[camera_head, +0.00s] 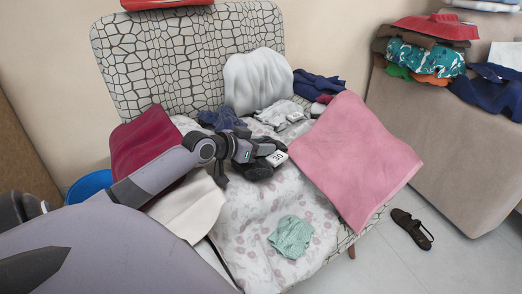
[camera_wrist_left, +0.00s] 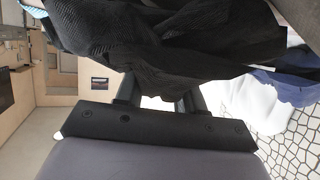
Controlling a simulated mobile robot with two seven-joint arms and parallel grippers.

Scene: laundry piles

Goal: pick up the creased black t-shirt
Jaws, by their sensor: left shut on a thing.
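The creased black t-shirt (camera_head: 254,170) is a dark bunched shape on the chair, at my left gripper (camera_head: 268,150). In the left wrist view the black ribbed cloth (camera_wrist_left: 170,40) fills the top middle, across the fingers of my left gripper (camera_wrist_left: 155,95). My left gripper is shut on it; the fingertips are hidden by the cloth. Whether the shirt is clear of the pile below cannot be told. My right gripper is not in view.
The patterned chair (camera_head: 140,50) holds a pink cloth (camera_head: 355,155), a white cushion (camera_head: 258,80), a maroon cushion (camera_head: 145,140) and a mint cloth (camera_head: 291,237). A brown sandal (camera_head: 411,229) lies on the floor. A beige sofa (camera_head: 420,120) with piled clothes stands right.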

